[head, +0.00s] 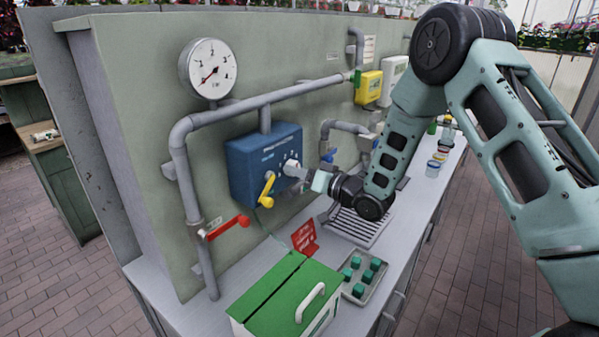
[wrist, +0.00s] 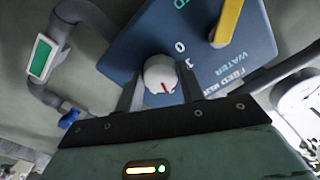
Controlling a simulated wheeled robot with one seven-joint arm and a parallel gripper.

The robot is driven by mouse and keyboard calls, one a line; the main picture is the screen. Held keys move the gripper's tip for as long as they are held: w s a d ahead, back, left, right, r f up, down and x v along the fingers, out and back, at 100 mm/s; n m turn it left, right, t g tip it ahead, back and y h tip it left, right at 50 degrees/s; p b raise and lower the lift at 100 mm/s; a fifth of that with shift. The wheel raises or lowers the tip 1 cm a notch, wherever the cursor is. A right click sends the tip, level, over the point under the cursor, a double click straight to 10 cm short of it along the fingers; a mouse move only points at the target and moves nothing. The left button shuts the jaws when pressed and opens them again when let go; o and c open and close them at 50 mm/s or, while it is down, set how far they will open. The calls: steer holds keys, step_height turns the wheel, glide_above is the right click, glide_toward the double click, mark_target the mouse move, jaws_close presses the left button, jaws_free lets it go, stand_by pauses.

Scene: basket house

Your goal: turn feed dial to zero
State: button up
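The white feed dial (wrist: 160,73) sits on the face of the blue box (head: 250,152) on the wall panel; it shows in the head view too (head: 291,166). In the wrist view its red mark points down, away from the printed 0 and past the 1 at its upper right. My gripper (wrist: 161,82) is at the box face with one finger on each side of the dial. I cannot tell whether the fingers press on it or stand slightly apart. In the head view my gripper (head: 305,174) partly covers the space right of the dial.
A yellow lever (head: 267,188) sits on the same box, close to the dial. A red valve handle (head: 229,227), pipes and a gauge (head: 208,68) are left. Below are a green-lidded box (head: 270,295), a red sign (head: 304,237) and a tray of green cubes (head: 350,292).

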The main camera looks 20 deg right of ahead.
steer(key=shift+c, duration=0.5)
steer(key=shift+f+n+b, duration=0.1)
steer(key=shift+n+b, duration=0.2)
steer(key=shift+b, duration=0.3)
steer(key=n+b, duration=2.3)
steer(key=b, duration=1)
steer(key=shift+d+b, duration=0.15)
steer(key=shift+b, duration=0.25)
steer(key=shift+r+n, duration=0.2)
steer(key=shift+n, duration=0.1)
